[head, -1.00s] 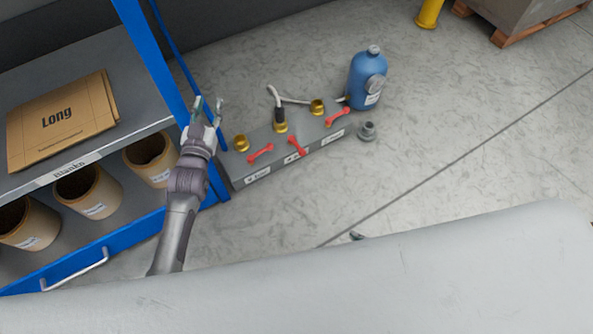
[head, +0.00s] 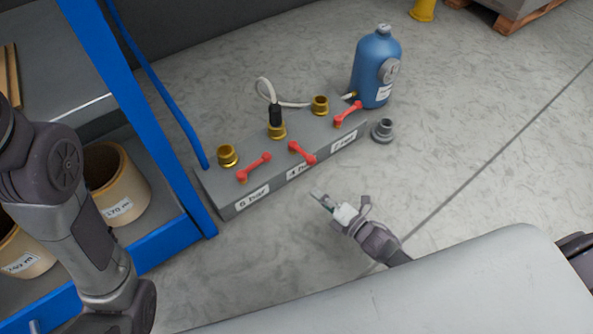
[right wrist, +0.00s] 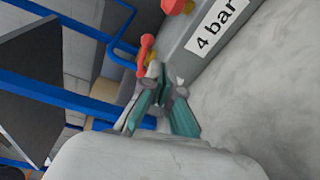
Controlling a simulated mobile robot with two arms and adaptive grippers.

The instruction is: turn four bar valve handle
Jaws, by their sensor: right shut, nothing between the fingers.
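The grey manifold block (head: 222,199) lies on the floor with three red handles, marked 6 bar, 4 bar and 2 bar. The 4 bar handle (head: 302,153) is in the middle and slants the opposite way from the 6 bar handle (head: 253,168) and the 2 bar handle (head: 347,114). My right gripper (head: 323,201) is shut and empty, in front of the block and apart from the 4 bar handle. In the right wrist view, its fingers (right wrist: 163,82) come together below the 4 bar label (right wrist: 217,25). The 4 bar handle (right wrist: 175,5) is cut off there. My left gripper is out of view.
Brass fittings (head: 228,156) stand behind the handles; a hose (head: 264,86) rises from the middle one. A blue bottle (head: 376,65) and a grey fitting (head: 382,131) are at the block's right end. A blue shelf post (head: 140,120) stands left. Floor in front is clear.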

